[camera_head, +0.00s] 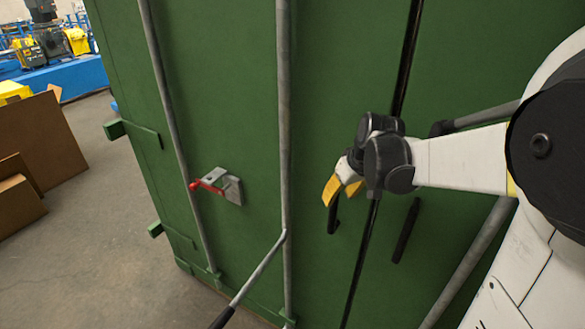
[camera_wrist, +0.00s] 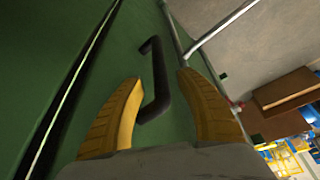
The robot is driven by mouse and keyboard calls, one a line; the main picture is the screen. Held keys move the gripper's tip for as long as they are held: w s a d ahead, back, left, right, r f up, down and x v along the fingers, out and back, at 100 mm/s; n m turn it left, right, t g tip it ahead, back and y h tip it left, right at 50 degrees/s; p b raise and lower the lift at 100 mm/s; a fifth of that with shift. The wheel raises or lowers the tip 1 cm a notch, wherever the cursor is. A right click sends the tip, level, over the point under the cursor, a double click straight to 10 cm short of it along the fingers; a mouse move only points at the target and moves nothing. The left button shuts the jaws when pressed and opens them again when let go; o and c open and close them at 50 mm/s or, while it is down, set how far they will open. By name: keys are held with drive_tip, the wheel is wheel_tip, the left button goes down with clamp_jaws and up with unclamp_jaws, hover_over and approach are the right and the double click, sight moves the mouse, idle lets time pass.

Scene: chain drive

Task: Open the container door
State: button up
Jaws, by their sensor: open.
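The green container door (camera_head: 235,120) fills most of the head view and looks shut, with a dark seam to the right of its handle. A black bar handle (camera_head: 334,215) stands on the door; it also shows in the wrist view (camera_wrist: 158,75). My gripper (camera_head: 342,188) is at the upper part of this handle. In the wrist view its yellow fingers (camera_wrist: 160,88) are spread, with the lower end of the handle showing between them. I cannot tell whether they touch it. A second black handle (camera_head: 405,230) is on the panel right of the seam.
Grey vertical rods run down the door. A lever with a black grip (camera_head: 225,316) sticks out at the bottom. A red-handled latch (camera_head: 208,186) sits further left. Cardboard boxes (camera_head: 45,140) stand on the left; the grey floor (camera_head: 95,220) between is clear.

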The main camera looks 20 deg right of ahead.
drive_tip(key=x, duration=0.5)
drive_tip(key=shift+d, duration=0.1)
drive_tip(key=shift+c, duration=0.5)
drive_tip(key=shift+s, duration=0.1)
clamp_jaws()
